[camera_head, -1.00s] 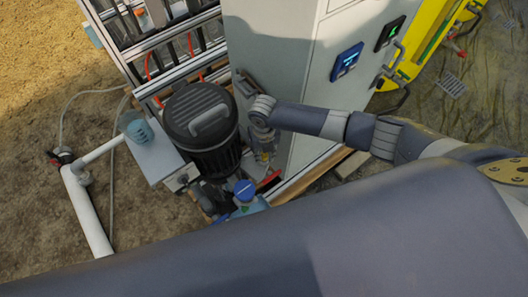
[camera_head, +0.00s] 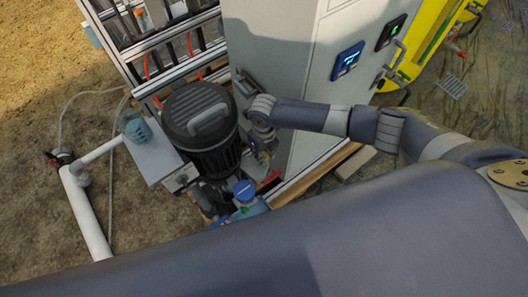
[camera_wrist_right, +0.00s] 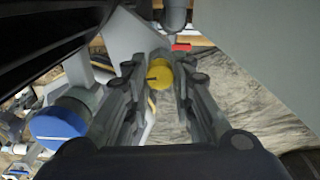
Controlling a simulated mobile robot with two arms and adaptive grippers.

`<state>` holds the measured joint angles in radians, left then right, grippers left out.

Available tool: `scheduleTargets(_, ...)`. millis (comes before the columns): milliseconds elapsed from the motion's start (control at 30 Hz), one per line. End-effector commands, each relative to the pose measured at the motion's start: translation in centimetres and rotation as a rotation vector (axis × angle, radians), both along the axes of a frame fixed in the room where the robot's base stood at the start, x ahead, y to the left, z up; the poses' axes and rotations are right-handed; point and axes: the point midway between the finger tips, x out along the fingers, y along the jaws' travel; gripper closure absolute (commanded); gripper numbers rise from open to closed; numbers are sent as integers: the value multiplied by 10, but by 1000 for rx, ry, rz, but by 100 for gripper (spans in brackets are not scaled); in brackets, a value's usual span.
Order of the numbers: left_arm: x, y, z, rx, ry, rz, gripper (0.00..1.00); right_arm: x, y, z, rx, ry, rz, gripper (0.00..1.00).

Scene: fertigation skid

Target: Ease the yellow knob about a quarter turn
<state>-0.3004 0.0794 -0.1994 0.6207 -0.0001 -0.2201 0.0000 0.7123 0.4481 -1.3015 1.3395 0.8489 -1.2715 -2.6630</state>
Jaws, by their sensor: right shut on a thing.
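The yellow knob (camera_wrist_right: 159,76) is round with a dark line on its face. It sits between the fingertips of my right gripper (camera_wrist_right: 160,80) in the right wrist view, and the gripper is shut on it. In the head view my right gripper (camera_head: 266,152) is low between the black motor and the grey cabinet; its fingers and the knob are mostly hidden there. My left gripper is not in view.
A black ribbed motor (camera_head: 200,118) stands close left of my right gripper. A grey cabinet (camera_head: 270,50) stands close behind and to the right. A blue cap (camera_head: 244,190) is just below; it also shows in the right wrist view (camera_wrist_right: 58,124).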

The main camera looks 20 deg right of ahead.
Motion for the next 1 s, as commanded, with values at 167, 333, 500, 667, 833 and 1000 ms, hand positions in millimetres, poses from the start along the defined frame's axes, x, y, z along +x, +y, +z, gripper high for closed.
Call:
scheduleTargets(167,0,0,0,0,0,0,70,0,0,0,0,0,0,100)
scheduleTargets(333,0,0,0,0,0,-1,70,0,0,0,0,0,-1,56)
scheduleTargets(500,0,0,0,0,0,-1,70,0,0,0,0,0,-1,56)
scheduleTargets(667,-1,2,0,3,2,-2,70,0,0,1,0,0,-1,56)
scheduleTargets(833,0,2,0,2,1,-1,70,1,0,15,1,-3,-1,56)
scheduleTargets(1000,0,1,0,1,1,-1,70,2,0,47,2,-5,1,56)
